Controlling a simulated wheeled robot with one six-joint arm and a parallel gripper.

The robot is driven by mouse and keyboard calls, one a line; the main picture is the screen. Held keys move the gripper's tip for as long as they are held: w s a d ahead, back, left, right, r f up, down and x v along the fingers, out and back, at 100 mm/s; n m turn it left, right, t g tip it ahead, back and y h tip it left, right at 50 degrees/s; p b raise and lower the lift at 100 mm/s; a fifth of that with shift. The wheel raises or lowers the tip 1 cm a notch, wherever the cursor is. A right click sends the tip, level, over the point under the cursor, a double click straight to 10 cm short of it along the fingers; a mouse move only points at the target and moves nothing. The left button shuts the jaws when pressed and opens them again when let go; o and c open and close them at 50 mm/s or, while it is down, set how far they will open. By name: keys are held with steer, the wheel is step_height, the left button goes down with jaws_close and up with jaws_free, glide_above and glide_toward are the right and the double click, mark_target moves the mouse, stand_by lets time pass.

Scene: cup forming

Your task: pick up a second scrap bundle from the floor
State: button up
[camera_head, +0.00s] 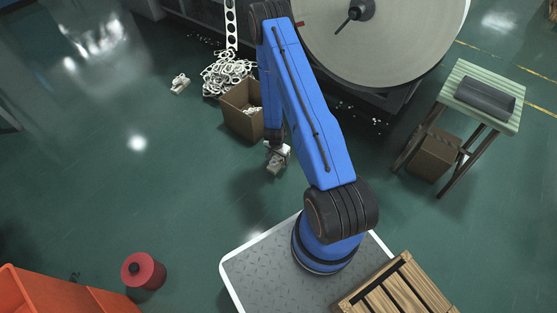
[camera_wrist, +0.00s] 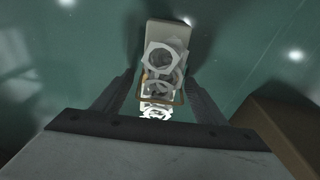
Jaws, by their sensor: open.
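A scrap bundle (camera_wrist: 163,58) of pale metal rings, with a tan band around it and a light block at its far end, lies on the green floor in the wrist view. My gripper (camera_wrist: 160,88) is open, with one dark finger on each side of the bundle's near part. I cannot tell whether either finger touches it. In the head view my gripper (camera_head: 276,160) is low, just right of and in front of the cardboard box; pale shapes there blend together. Another scrap bundle (camera_head: 180,83) lies on the floor left of the box.
The open cardboard box (camera_head: 238,121) holds some pale scrap, and its side is close at the lower right in the wrist view (camera_wrist: 285,125). A scrap pile (camera_head: 226,73) lies behind it. A large disc machine (camera_head: 375,45) stands beyond. Floor to the left is mostly clear.

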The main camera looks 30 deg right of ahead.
steer(key=shift+c, duration=0.6)
steer(key=c, duration=1.1)
steer(key=shift+r, duration=0.1)
